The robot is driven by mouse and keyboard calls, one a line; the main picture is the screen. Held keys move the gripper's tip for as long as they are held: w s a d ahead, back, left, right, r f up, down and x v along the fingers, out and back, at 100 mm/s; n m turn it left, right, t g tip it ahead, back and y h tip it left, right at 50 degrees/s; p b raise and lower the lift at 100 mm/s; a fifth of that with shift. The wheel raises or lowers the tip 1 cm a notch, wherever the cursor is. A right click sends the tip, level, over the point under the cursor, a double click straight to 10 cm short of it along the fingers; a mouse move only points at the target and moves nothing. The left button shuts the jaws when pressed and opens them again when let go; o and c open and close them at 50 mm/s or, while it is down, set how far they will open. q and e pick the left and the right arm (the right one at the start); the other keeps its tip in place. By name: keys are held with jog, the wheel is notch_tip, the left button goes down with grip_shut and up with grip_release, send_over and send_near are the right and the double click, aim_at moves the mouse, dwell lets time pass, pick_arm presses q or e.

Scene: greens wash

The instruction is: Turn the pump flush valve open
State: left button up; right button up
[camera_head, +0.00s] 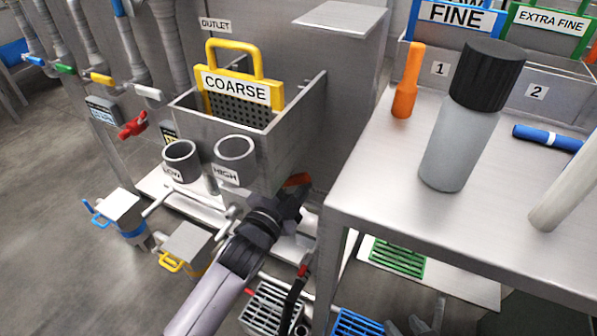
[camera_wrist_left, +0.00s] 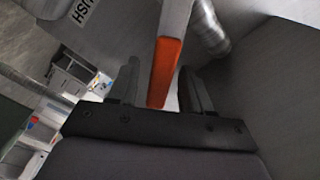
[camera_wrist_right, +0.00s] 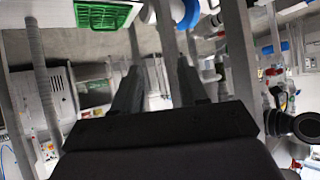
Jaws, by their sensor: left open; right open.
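An orange-ended lever (camera_head: 297,180), seemingly the pump flush valve handle, shows just past my left gripper (camera_head: 292,193), below the steel basin. In the left wrist view, the lever's orange grip (camera_wrist_left: 164,72) lies between the open fingers of that gripper (camera_wrist_left: 163,85), with gaps at its sides. The fingers hide part of the lever in the head view. A partly cut-off label ending in "USH" (camera_wrist_left: 84,12) is on the metal nearby. My right gripper (camera_head: 416,326) is low at the bottom edge of the head view; its fingers (camera_wrist_right: 155,85) are open and empty.
The basin (camera_head: 300,105) holds a yellow COARSE screen (camera_head: 235,88). A steel table (camera_head: 385,150) stands right, bearing a grey bottle (camera_head: 460,140) and an orange-handled tool (camera_head: 406,85). Its legs and a green grate (camera_head: 397,258) are near my right gripper.

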aim_at(293, 182)
pick_arm(q)
jog(key=v, duration=0.3)
jog(key=shift+s+a+p, duration=0.15)
jog(key=shift+s+p, duration=0.15)
jog(key=shift+p, duration=0.05)
jog(key=shift+s+a, duration=0.25)
jog(key=shift+s, duration=0.35)
pick_arm(e)
jog(key=shift+s+d+f, duration=0.45)
jog(key=shift+s, duration=0.1)
jog(key=shift+w, duration=0.1)
